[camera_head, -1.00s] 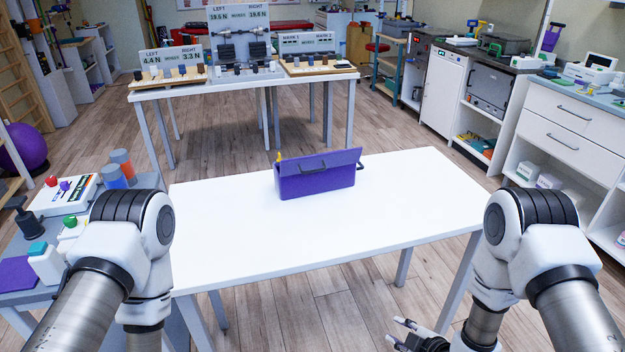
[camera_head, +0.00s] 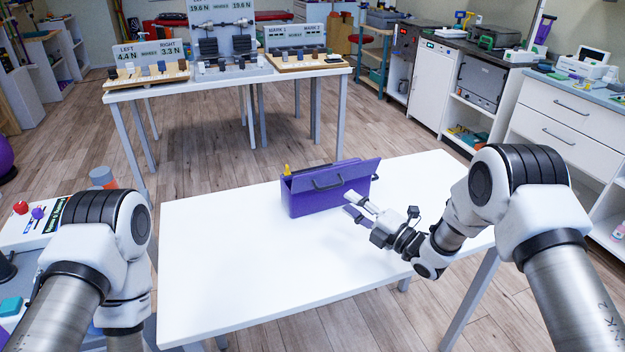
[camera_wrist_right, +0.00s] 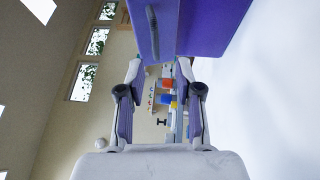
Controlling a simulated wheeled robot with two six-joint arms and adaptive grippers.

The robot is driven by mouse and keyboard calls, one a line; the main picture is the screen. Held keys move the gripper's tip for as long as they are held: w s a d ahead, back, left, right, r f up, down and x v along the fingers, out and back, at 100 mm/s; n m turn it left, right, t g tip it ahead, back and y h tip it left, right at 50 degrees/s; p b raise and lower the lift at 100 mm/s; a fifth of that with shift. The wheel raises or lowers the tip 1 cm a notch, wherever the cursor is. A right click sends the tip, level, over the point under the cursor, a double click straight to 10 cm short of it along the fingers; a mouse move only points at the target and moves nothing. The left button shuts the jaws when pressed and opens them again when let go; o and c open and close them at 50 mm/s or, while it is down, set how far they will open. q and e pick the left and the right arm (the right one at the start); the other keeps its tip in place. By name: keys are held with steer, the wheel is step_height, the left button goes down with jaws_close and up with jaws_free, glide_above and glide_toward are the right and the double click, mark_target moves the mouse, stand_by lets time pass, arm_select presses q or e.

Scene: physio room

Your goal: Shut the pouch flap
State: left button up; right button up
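A purple pouch (camera_head: 310,203) stands on the white table. Its flap (camera_head: 350,172) is a purple panel with a dark handle (camera_head: 327,185) and stands tilted along the top, not lying flat. My right gripper (camera_head: 350,204) is open and empty, just in front of the pouch's right part. In the right wrist view the open fingers (camera_wrist_right: 160,72) point at the pouch (camera_wrist_right: 205,30), whose dark handle (camera_wrist_right: 153,30) lies ahead of them; no touch is clear. A yellow bit (camera_head: 287,169) sticks up at the pouch's left end. My left gripper is out of view.
The white table (camera_head: 230,270) is otherwise bare, with free room left of and in front of the pouch. A table (camera_head: 225,79) with displays stands behind. A counter with drawers (camera_head: 555,115) is at the right.

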steer(key=x, duration=0.6)
steer(key=shift+w+a+r+p, duration=0.15)
steer(key=shift+w+r+p, duration=0.05)
steer(key=shift+r+p, duration=0.2)
steer(key=shift+f, duration=0.1)
jaws_close()
